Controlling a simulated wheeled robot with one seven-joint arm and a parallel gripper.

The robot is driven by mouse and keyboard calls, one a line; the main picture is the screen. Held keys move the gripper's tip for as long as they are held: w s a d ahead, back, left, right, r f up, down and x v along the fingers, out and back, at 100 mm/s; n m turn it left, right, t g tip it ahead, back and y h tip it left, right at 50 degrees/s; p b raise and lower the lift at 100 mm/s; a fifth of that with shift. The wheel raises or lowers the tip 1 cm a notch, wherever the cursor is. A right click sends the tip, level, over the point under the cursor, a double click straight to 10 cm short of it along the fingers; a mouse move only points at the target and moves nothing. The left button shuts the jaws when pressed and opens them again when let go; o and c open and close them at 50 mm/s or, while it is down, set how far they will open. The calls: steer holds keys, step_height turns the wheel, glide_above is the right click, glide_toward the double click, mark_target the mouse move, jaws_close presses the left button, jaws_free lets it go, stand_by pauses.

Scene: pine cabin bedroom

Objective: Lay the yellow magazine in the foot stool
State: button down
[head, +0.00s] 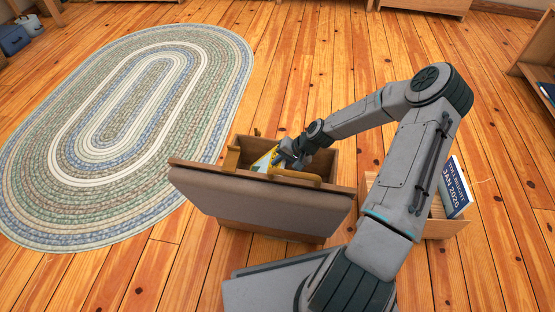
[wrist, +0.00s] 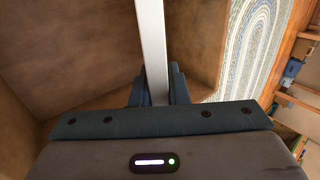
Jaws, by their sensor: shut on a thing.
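The foot stool (head: 270,212) is an open wooden box with a padded lid, which hangs open on the side nearest me in the head view. My gripper (head: 284,156) is over the box opening and shut on the yellow magazine (head: 264,161). The magazine's yellow cover shows at the box's left part, partly hidden by my gripper. In the wrist view my gripper (wrist: 157,88) pinches the magazine's pale edge (wrist: 153,40), with brown box walls on both sides. I cannot tell whether the magazine touches the bottom.
A wooden crate (head: 455,228) at right holds a blue magazine (head: 453,188) marked JAN 2026. An oval braided rug (head: 130,120) lies at left. Blue containers (head: 15,40) stand at the far left. A wooden shelf (head: 535,68) is at the right edge. Plank floor beyond the stool is clear.

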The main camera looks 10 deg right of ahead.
steer(key=shift+y, duration=0.3)
steer(key=shift+s+d+f+b, duration=0.1)
steer(key=shift+d+f+b, duration=0.1)
steer(key=shift+f+b, duration=0.35)
steer(key=shift+s+d+f+b, duration=0.1)
steer(key=shift+d+f+b, duration=0.15)
steer(key=shift+f, duration=0.6)
steer(key=shift+s+d+f+b, duration=0.1)
steer(key=shift+d+f+b, duration=0.2)
steer(key=shift+f, duration=0.4)
steer(key=shift+a, duration=0.1)
steer(key=c, duration=1.3)
jaws_free()
steer(key=p+v, duration=0.6)
steer(key=v, duration=0.7)
steer(key=shift+s+d+r, duration=0.25)
steer(key=shift+s, duration=0.05)
steer(key=shift+r, duration=0.1)
